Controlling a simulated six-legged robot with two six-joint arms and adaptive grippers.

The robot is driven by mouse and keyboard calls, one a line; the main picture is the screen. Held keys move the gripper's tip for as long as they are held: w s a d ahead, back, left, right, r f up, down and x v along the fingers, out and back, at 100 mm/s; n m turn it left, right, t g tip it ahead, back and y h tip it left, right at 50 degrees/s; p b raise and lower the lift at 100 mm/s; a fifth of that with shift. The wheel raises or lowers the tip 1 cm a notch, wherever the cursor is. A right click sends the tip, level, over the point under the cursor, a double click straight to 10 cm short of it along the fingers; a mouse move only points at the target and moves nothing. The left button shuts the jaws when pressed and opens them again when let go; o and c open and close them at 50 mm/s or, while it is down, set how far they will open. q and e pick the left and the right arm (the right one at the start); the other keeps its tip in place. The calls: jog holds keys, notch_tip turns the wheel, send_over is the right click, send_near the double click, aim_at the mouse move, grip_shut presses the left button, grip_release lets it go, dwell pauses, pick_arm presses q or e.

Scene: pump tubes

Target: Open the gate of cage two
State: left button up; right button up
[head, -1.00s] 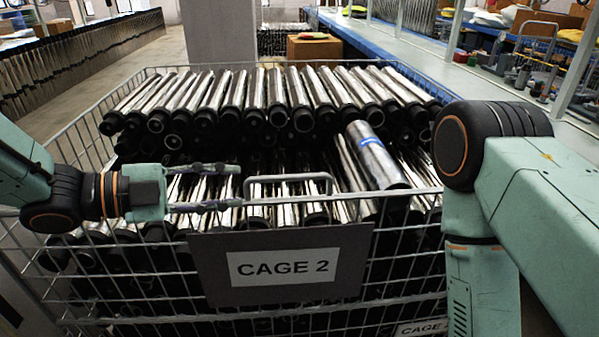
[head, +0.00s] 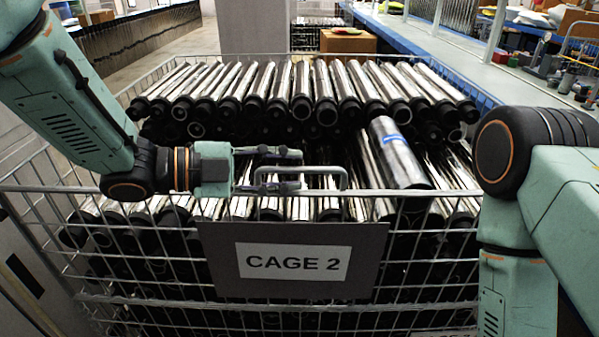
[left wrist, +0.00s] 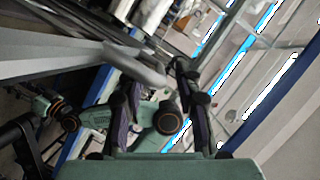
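Cage two (head: 180,303) is a wire cage in front of me, with a dark plate (head: 375,250) reading "CAGE 2" on its front side. Above the plate a grey metal loop handle (head: 325,168) stands at the top rail. My left gripper (head: 290,170) comes in from the left, fingers pointing right, at the left part of the handle. Its fingers are apart, one above and one below the handle's top bar. In the left wrist view the fingers (left wrist: 155,92) are open, with the grey handle (left wrist: 135,62) reaching between them, not visibly clamped. My right gripper is out of view.
Chrome tubes (head: 330,80) with black ends fill the cage in stacked rows; one thicker tube with a blue band (head: 397,155) lies behind the handle. My right arm stands close to the cage's front right. A blue-edged conveyor (head: 440,45) runs behind right.

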pick_arm(q)
jog(key=shift+x, duration=1.4)
jog(key=shift+a, duration=0.1)
jog(key=shift+s+r, duration=0.1)
jog(key=shift+s, duration=0.05)
jog(key=shift+c, duration=0.4)
grip_shut()
